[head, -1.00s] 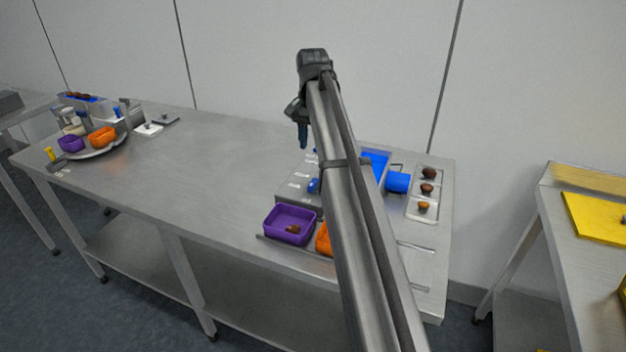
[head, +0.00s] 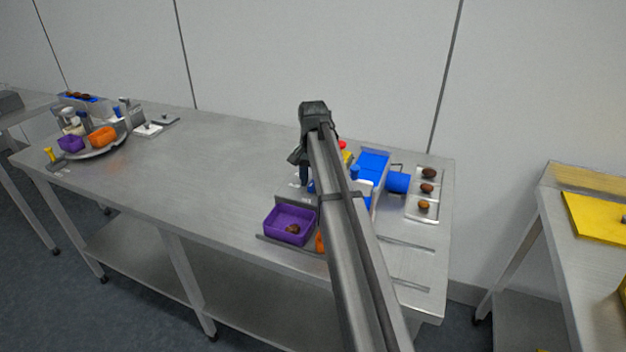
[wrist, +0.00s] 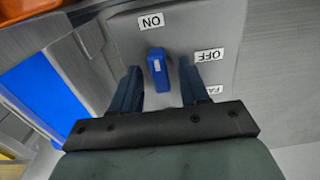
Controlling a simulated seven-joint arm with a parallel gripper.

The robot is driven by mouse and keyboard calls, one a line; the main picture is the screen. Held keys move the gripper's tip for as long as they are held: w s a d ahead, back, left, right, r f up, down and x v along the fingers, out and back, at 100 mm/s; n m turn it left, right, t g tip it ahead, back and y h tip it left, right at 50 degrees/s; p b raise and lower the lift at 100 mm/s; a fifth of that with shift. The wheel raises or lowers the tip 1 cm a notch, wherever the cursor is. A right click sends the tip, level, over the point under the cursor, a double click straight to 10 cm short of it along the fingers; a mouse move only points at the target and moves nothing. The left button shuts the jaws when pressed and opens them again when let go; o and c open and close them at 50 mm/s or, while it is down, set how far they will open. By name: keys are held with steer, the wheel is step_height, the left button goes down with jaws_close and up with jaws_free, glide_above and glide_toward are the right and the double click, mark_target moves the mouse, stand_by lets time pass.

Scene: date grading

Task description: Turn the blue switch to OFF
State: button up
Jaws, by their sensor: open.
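The blue switch (wrist: 159,72) is on a grey metal panel (wrist: 190,25) in the wrist view. Its long handle runs up the picture, with its upper end towards the ON label (wrist: 152,20). The OFF label (wrist: 209,55) is to its right. My gripper (wrist: 161,66) is open, with one dark blue finger on each side of the switch and a gap to each. In the head view my gripper (head: 303,180) is low over the panel, and a bit of the blue switch (head: 311,187) shows beside it, mostly hidden by my arm.
A purple bin (head: 289,238) holding a brown date stands in front of the panel, with an orange bin (head: 320,243) beside it, partly hidden by my arm. A blue belt (head: 372,163) and a tray of dates (head: 437,182) are to the right. The table's middle is clear.

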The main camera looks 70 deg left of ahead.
jaws_close()
stand_by(0.4)
steer(key=shift+m, duration=0.3)
steer(key=m, duration=0.3)
steer(key=shift+m, duration=0.4)
steer(key=m, duration=0.9)
steer(key=shift+m, duration=2.2)
